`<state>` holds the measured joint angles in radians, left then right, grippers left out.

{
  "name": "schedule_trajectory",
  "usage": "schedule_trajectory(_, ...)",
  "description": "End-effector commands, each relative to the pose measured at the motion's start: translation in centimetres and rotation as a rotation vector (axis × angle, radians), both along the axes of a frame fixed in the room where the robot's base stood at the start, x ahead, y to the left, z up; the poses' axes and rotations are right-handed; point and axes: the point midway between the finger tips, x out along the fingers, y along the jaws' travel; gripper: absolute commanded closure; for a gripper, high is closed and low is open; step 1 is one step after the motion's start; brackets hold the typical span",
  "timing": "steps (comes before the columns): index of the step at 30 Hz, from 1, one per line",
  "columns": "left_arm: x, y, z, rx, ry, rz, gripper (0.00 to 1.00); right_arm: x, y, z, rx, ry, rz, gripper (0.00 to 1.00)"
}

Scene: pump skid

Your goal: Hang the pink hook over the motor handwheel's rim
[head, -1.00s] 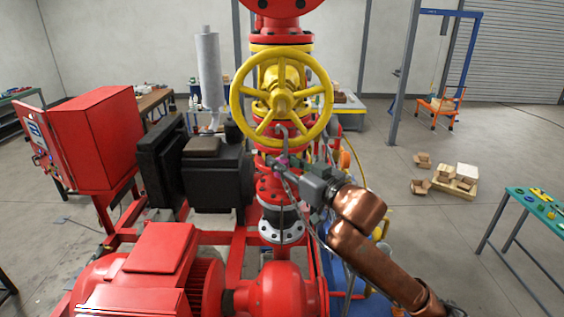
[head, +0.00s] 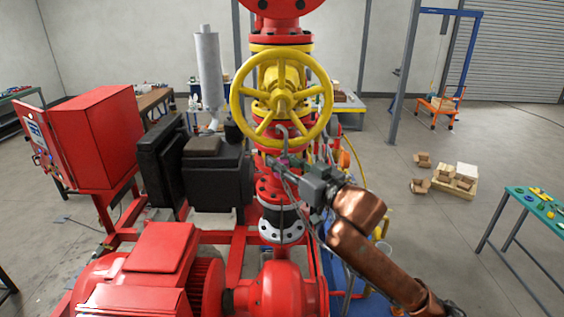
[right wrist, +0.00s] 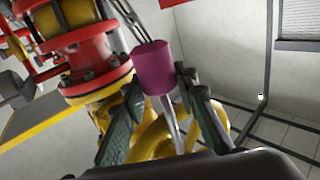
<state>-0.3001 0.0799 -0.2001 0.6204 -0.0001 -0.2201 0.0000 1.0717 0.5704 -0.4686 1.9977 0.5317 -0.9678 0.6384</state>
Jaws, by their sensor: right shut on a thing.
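The yellow handwheel (head: 236,112) stands upright on the red valve column in the middle of the head view. The pink hook has a magenta grip, which shows large in the right wrist view (right wrist: 153,68), and a grey bent rod (head: 282,131) that rises to the lower part of the wheel, below its hub. My right gripper (head: 281,164) is shut on the hook, just below the wheel. In the wrist view the fingers (right wrist: 156,85) lie either side of the grip. I cannot tell whether the rod is in front of the rim or over it. My left gripper is not in view.
A black motor-like block (head: 215,178) stands to the left, with a red cabinet (head: 105,135) farther left. A red motor (head: 150,265) is at the front left. The floor to the right is mostly open.

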Motion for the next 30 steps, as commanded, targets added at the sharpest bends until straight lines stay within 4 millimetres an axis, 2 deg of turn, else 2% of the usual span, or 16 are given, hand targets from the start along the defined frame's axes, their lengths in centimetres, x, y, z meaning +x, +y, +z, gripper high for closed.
schedule_trajectory(24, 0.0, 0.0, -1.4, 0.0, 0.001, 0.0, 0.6, 0.0, 0.0, -2.5, 0.001, -0.001, 0.0, 1.0)
schedule_trajectory(30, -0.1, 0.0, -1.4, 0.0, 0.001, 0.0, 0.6, 0.0, 0.0, -2.5, 0.001, -0.001, 0.0, 1.0)
